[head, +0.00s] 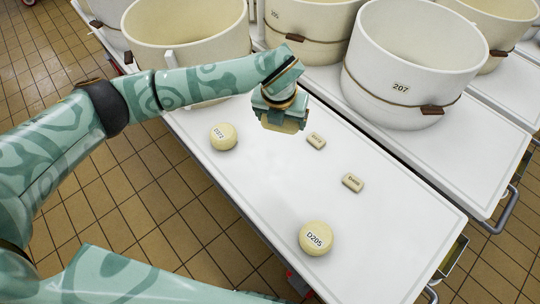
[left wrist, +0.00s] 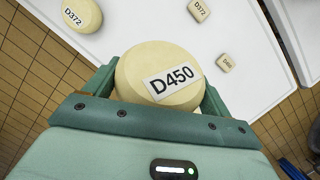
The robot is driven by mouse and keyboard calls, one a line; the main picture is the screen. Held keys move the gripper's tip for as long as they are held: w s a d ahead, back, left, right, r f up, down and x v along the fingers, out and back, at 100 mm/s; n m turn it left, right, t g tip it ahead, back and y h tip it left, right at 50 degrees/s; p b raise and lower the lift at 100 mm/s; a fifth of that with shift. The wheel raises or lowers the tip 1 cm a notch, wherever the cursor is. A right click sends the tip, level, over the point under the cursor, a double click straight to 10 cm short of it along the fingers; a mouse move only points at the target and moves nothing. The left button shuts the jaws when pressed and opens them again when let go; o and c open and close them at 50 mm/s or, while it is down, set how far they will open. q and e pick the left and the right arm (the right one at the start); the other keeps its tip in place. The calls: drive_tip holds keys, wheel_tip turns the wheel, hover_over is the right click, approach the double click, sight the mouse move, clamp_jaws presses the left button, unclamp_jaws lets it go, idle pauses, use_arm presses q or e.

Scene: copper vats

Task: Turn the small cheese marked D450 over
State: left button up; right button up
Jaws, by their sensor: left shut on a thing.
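The round pale cheese marked D450 (left wrist: 150,62) is between the fingers of my left gripper (left wrist: 160,95) in the left wrist view. Its printed label faces the wrist camera. In the head view my left gripper (head: 281,112) is over the far part of the white table, with part of the pale cheese (head: 283,126) showing below it. The gripper is shut on the cheese and appears to hold it above the table top. The cheese's other face is hidden. My right gripper is not in view.
Large vats, one marked 207 (head: 400,105), stand behind.

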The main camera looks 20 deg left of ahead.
use_arm(q)
drive_tip(key=s+f+n+g+h+b, duration=0.1)
drive_tip(key=f+n+b, duration=0.1)
drive_tip(key=f+n, duration=0.3)
drive_tip(key=s+a+f+n+g+h+b, duration=0.1)
drive_tip(key=f+n+h+b, duration=0.1)
drive_tip(key=f+n, duration=0.4)
drive_tip(key=s+f+n+g+h+b, duration=0.1)
drive_tip(key=f+n, duration=0.4)
drive_tip(key=f, duration=0.5)
drive_tip(key=shift+s+a+n+g+h+b, duration=0.2)
drive_tip(key=shift+a+n+g+h+b, duration=0.1)
drive_tip(key=shift+a+g+b, duration=0.25)
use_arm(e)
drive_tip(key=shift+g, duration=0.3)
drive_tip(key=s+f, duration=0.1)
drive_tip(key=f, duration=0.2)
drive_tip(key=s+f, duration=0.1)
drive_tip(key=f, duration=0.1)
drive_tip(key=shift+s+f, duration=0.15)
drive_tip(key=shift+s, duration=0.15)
use_arm(q)
drive_tip(key=shift+d+r, duration=0.1)
drive_tip(key=shift+d, duration=0.05)
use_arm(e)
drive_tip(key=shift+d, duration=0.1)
